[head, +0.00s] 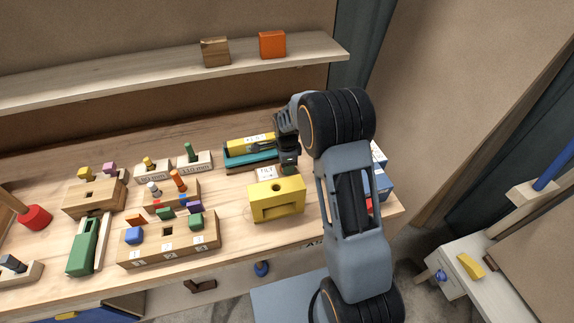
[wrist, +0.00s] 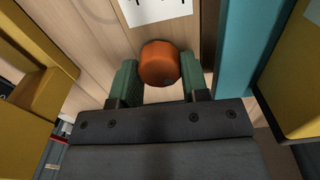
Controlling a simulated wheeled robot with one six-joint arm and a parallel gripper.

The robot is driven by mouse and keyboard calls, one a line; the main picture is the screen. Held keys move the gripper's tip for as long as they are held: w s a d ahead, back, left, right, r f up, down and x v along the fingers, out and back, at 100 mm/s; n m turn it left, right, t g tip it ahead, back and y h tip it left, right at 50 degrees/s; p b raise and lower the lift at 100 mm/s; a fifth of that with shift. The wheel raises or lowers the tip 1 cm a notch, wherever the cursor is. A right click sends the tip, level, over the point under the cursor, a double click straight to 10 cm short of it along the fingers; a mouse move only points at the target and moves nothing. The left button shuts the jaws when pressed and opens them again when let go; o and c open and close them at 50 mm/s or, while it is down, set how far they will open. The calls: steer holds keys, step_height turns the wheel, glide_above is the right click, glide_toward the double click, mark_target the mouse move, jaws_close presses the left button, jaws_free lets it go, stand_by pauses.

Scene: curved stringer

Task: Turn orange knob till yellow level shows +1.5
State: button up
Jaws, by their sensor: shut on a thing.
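The orange knob (wrist: 159,63) is in the middle of the wrist view, seen from above as a round cap with a small dark mark near its edge. My gripper (wrist: 160,82) has its green-padded fingers on either side of the knob, shut on it. In the head view my gripper (head: 288,163) is at the right end of the teal and yellow level (head: 250,143), and it hides the knob there. The level's yellow bar has a small white label whose reading is too small to tell. A teal beam (wrist: 236,45) runs beside the knob in the wrist view.
A yellow block with a hole (head: 276,202) stands just in front of my gripper. A white printed card (head: 267,173) lies between them. Blue and white boxes (head: 378,170) are behind my arm. Several wooden blocks and pegs crowd the left of the workbench (head: 60,288).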

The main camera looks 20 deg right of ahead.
steer(key=shift+r, duration=0.1)
stand_by(0.3)
steer(key=o, duration=0.9)
step_height(320, 180, up, 14)
steer(key=shift+f+b, duration=0.15)
steer(key=shift+b, duration=0.55)
